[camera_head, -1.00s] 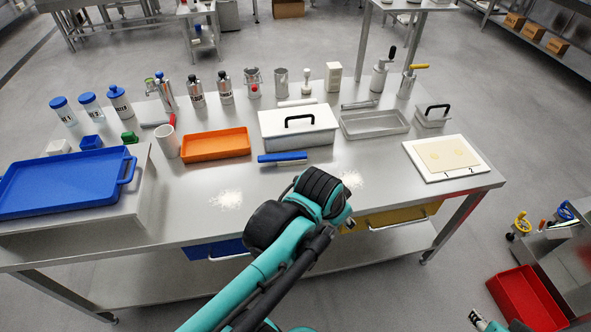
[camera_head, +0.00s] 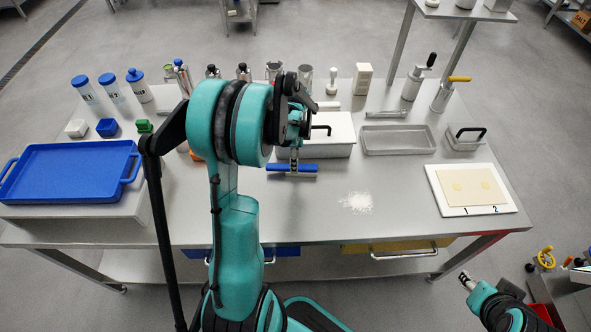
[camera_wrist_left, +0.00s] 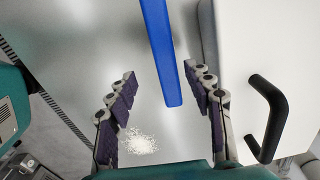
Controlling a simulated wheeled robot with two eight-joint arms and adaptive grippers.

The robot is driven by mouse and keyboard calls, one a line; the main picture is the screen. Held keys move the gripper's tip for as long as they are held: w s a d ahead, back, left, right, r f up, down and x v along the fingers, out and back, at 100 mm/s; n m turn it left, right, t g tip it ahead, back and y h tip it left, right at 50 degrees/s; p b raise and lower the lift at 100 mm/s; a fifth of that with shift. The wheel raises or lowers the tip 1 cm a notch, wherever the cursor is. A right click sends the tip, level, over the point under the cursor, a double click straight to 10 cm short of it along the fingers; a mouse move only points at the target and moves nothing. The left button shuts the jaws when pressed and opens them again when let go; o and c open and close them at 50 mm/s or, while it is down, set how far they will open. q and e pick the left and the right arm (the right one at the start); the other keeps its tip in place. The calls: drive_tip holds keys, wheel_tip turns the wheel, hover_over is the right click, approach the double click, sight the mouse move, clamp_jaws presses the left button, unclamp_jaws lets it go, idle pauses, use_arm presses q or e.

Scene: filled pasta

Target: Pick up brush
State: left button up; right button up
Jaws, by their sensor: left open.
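The brush (camera_head: 291,169), with a long blue body, lies on the steel table in front of the white lidded box (camera_head: 335,135). In the left wrist view the brush (camera_wrist_left: 162,50) runs lengthwise between the two finger pads of my left gripper (camera_wrist_left: 161,82). The fingers are spread on either side, with gaps to the brush. In the head view my left gripper (camera_head: 294,155) points down right at the brush, and my arm hides part of the table. My right gripper (camera_head: 466,281) is off the table at the lower right, too small to judge.
The white box's black handle (camera_wrist_left: 270,118) is close to the right finger. A white powder patch (camera_head: 356,202) lies right of the brush. A blue tray (camera_head: 70,178) stands left, a grey tray (camera_head: 398,139) and a white board (camera_head: 437,190) right. Bottles and tins line the back.

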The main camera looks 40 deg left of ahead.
sight(305, 170)
use_arm(q)
drive_tip(key=shift+w+f, duration=0.15)
drive_tip(key=shift+f, duration=0.45)
drive_tip(key=f+b, duration=0.1)
drive_tip(key=f, duration=0.2)
drive_tip(key=f+b, duration=0.1)
drive_tip(key=shift+w+a+f+b, duration=0.1)
drive_tip(key=shift+w+f+b, duration=0.2)
drive_tip(key=shift+f, duration=0.05)
drive_tip(key=shift+r, duration=0.15)
drive_tip(key=shift+c, duration=0.3)
clamp_jaws()
